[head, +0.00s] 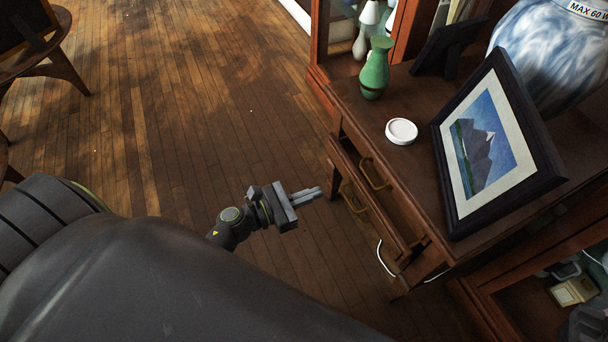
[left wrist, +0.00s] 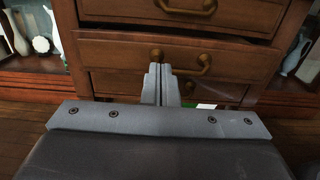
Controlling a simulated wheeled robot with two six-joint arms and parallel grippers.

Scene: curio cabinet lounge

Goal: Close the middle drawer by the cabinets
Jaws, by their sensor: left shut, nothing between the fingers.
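The brown wooden cabinet (head: 415,165) stands at the right in the head view. Below its top, the middle drawer (head: 390,229) is pulled out toward my left gripper, and a strip of its inside shows from above. Its brass handle (head: 352,198) is on the front. My left gripper (head: 318,193) is shut and empty, just in front of the drawer front. In the left wrist view, the shut fingers (left wrist: 160,72) point at the middle drawer front (left wrist: 110,54), near its handle (left wrist: 203,64). Contact cannot be told. My right gripper is not in view.
On the cabinet top stand a green vase (head: 375,70), a white round dish (head: 401,131), a framed mountain picture (head: 487,150) and a blue-white lamp base (head: 550,50). Glass display cabinets flank it.

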